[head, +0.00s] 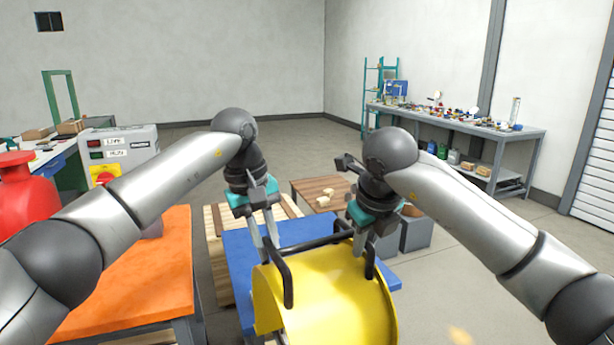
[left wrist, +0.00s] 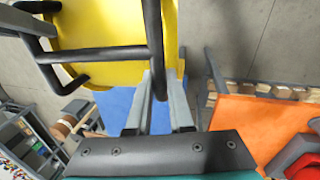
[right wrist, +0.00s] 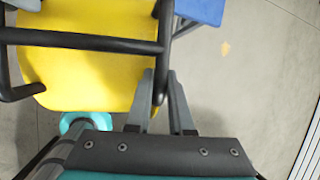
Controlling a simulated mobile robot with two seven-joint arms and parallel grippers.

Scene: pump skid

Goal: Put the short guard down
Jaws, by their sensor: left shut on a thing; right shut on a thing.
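The short guard (head: 325,295) is a curved yellow cover with black bar handles on its top. It is at the lower middle of the head view, partly cut off by the bottom edge. My left gripper (head: 270,246) is shut on the guard's left handle (head: 286,285). My right gripper (head: 360,240) is shut on the right handle (head: 369,260). The guard also fills the upper parts of the left wrist view (left wrist: 110,35) and right wrist view (right wrist: 85,70). Its underside is hidden, so I cannot tell whether it touches anything below.
A blue surface (head: 238,250) lies behind and below the guard. An orange-topped table (head: 145,280) is at the left, near a red object (head: 25,195) and a grey control box (head: 120,150). Wooden pallets (head: 215,215) stand behind. Floor at the right is clear.

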